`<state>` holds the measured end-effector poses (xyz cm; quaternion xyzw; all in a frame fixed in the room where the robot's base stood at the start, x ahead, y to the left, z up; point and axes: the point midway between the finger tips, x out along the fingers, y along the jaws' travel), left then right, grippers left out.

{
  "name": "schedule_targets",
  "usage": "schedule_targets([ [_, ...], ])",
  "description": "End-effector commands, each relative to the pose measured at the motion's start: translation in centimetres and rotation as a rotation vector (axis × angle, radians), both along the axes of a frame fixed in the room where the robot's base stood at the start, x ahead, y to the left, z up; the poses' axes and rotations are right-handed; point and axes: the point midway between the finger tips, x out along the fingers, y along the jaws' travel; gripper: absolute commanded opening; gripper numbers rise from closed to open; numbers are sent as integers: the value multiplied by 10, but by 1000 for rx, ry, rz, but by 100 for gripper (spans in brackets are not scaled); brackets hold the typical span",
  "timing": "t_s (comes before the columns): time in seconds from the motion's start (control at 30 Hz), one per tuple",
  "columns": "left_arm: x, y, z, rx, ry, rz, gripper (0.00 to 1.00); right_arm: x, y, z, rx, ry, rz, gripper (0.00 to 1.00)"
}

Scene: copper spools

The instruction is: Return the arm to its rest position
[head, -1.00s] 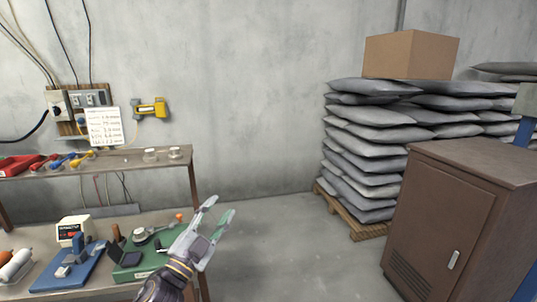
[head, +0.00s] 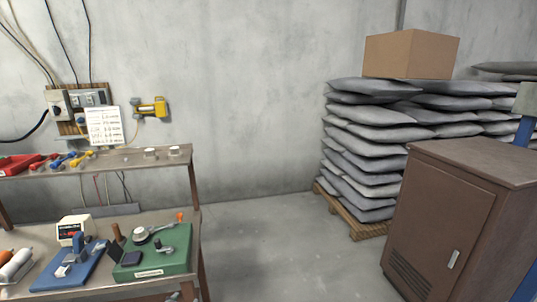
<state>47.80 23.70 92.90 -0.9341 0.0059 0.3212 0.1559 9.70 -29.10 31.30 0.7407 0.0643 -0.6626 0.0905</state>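My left gripper is almost wholly out of the head view. Only a small grey piece, which looks like its fingertip (head: 174,297), shows at the bottom edge below the bench. Whether its fingers are open or shut cannot be seen. My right gripper is not in view.
A workbench (head: 195,235) at left bears a green winding device (head: 165,262), a blue fixture (head: 75,265) and a white meter (head: 74,230). A shelf (head: 120,160) stands above it. A brown cabinet (head: 440,220) and stacked sacks (head: 370,150) are at right. The floor between (head: 280,250) is clear.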

Motion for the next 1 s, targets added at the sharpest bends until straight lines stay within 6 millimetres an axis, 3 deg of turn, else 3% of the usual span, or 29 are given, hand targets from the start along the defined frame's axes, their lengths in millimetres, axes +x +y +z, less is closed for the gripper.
schedule_targets([
  [0.2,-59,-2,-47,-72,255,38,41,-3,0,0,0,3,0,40],
  [0.5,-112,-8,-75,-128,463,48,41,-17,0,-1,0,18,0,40],
  [0.83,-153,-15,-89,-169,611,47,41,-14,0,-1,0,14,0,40],
  [1.0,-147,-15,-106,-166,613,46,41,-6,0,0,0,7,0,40],
])
